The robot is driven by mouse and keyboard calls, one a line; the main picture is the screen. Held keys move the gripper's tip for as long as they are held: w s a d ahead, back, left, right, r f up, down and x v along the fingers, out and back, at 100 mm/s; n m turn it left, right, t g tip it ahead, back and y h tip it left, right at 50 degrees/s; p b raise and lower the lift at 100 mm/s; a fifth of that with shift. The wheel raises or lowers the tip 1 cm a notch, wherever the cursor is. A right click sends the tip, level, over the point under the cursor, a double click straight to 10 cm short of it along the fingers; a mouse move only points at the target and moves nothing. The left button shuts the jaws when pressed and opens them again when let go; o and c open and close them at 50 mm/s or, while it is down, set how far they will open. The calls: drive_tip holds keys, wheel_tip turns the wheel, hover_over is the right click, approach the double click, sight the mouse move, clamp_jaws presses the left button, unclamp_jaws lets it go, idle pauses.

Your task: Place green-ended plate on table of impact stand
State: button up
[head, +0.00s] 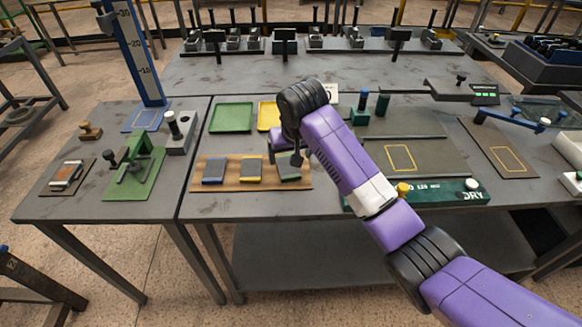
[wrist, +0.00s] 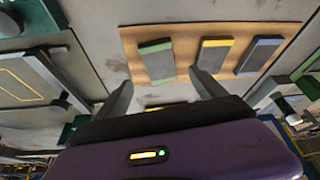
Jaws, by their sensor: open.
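The green-ended plate (head: 290,171) lies on a wooden board (head: 232,184), partly hidden behind my gripper in the head view. In the wrist view this grey plate with its green end (wrist: 157,60) lies ahead of the fingertips. My gripper (head: 294,158) is open and empty. In the wrist view its two fingers (wrist: 162,88) stand wide apart, with the plate beyond the gap and not touched. The impact stand, a tall blue column with a number scale (head: 136,55), stands at the left. At its foot is a flat blue table with a yellow outline (head: 146,119), bare.
A yellow-ended plate (head: 250,169) and a blue-ended plate (head: 214,170) share the board. Green (head: 232,117) and yellow (head: 267,114) trays lie behind it. A green clamp fixture (head: 134,172) and a grey block with a knob (head: 179,131) stand near the impact stand.

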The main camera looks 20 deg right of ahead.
sight(287, 166)
drive_tip(key=shift+p+x, duration=0.4)
drive_tip(key=shift+x, duration=3.15)
clamp_jaws()
drive_tip(key=shift+r, duration=0.1)
